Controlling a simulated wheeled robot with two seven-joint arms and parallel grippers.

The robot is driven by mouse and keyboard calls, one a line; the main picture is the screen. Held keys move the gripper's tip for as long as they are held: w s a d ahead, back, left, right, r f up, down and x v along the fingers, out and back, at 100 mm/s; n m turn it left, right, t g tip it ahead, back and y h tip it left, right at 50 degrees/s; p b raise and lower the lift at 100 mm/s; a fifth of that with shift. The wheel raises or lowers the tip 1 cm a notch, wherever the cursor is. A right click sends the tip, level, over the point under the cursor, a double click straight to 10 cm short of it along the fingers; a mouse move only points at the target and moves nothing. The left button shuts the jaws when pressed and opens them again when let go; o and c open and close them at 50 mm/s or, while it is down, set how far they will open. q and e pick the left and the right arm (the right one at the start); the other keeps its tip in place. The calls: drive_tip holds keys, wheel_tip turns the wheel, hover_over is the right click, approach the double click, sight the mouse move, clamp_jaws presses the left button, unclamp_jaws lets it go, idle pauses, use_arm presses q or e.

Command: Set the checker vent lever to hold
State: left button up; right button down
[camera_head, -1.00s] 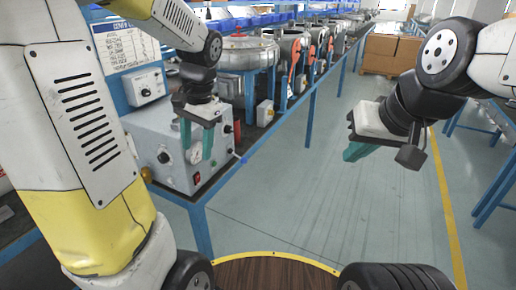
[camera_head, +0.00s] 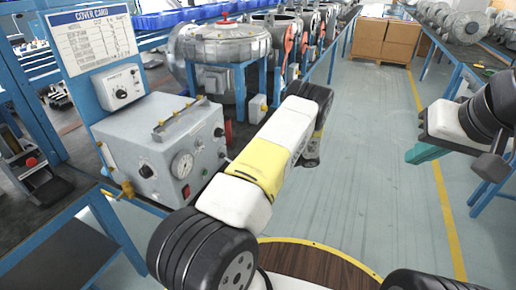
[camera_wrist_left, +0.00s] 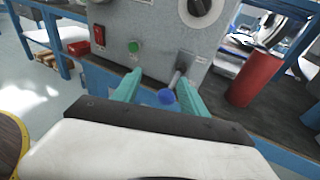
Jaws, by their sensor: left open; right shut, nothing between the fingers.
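The checker is a grey box (camera_head: 160,140) on the blue bench in the head view, with a round gauge (camera_head: 182,165) on its front. In the left wrist view, a short metal lever with a blue ball knob (camera_wrist_left: 167,97) points downward, slightly left, from a small plate on the grey panel. My left gripper (camera_wrist_left: 158,90) is open, with one teal finger on each side of the knob; contact is unclear. In the head view its fingers are hidden behind my left arm. My right gripper (camera_head: 426,153) is shut and empty, held over the aisle at right.
The panel has a red switch (camera_wrist_left: 97,35) and a green button (camera_wrist_left: 133,47) left of the lever. A red cylinder (camera_wrist_left: 255,78) stands to its right. Above the checker is a sign (camera_head: 92,36). Cardboard boxes (camera_head: 385,38) stand far down the open aisle.

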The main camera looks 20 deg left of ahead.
use_arm(q)
wheel_tip(320, 180, down, 4)
drive_tip(key=w+d+m+t+y, duration=0.1)
drive_tip(key=w+m+t+y, duration=0.1)
drive_tip(key=s+a, duration=0.1)
drive_tip(key=a, duration=0.6)
drive_tip(key=shift+s+a, duration=0.25)
drive_tip(key=shift+a, duration=0.05)
drive_tip(key=shift+f, duration=0.1)
drive_tip(key=shift+c, duration=0.4)
clamp_jaws()
idle(0.7)
